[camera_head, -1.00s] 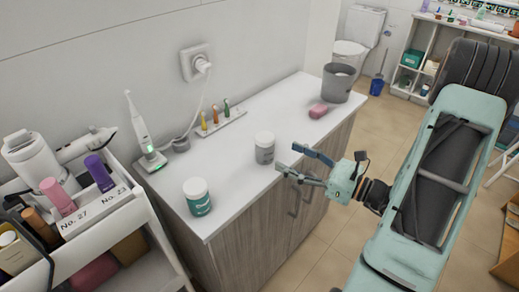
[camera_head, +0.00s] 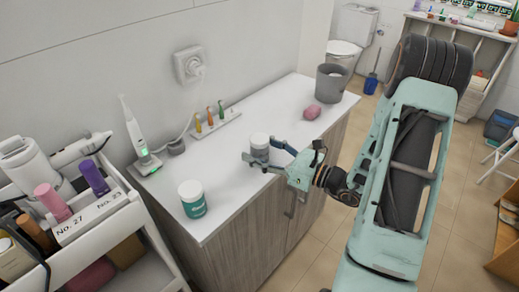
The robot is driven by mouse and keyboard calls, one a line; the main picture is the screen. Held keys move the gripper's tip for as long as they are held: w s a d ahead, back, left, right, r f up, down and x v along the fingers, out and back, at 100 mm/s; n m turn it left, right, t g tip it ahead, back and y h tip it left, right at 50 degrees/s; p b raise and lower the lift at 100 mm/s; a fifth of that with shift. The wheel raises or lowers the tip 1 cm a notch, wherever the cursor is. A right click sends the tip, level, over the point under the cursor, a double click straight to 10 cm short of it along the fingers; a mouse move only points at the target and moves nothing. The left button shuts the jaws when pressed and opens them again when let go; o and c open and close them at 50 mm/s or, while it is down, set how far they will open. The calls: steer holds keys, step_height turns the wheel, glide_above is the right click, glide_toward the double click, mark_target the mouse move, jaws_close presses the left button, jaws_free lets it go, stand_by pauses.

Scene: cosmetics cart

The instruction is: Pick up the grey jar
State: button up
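The grey jar (camera_head: 260,147) with a white lid stands upright on the white countertop (camera_head: 235,185), near its front edge. My gripper (camera_head: 268,155) reaches in from the right at the level of the jar. Its fingers are apart, one on the near side and one on the far right side of the jar, so the jar is at or between the fingertips. Whether the fingers touch it cannot be told. The lower part of the jar is partly hidden by the near finger.
A green jar with a white lid (camera_head: 192,198) stands to the left. A pink soap (camera_head: 312,112) and a grey bin (camera_head: 332,83) are to the right. Toothbrushes in a holder (camera_head: 216,124) and an electric toothbrush (camera_head: 138,135) stand behind. A white cart (camera_head: 120,222) is at the left.

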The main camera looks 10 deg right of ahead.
steer(key=c, duration=1.2)
steer(key=shift+c, duration=0.3)
steer(key=shift+r, duration=0.15)
steer(key=shift+r, duration=0.6)
steer(key=s+r+p, duration=0.9)
steer(key=s+r, duration=0.2)
steer(key=s, duration=0.3)
steer(key=shift+d+r, duration=0.3)
steer(key=shift+d, duration=0.15)
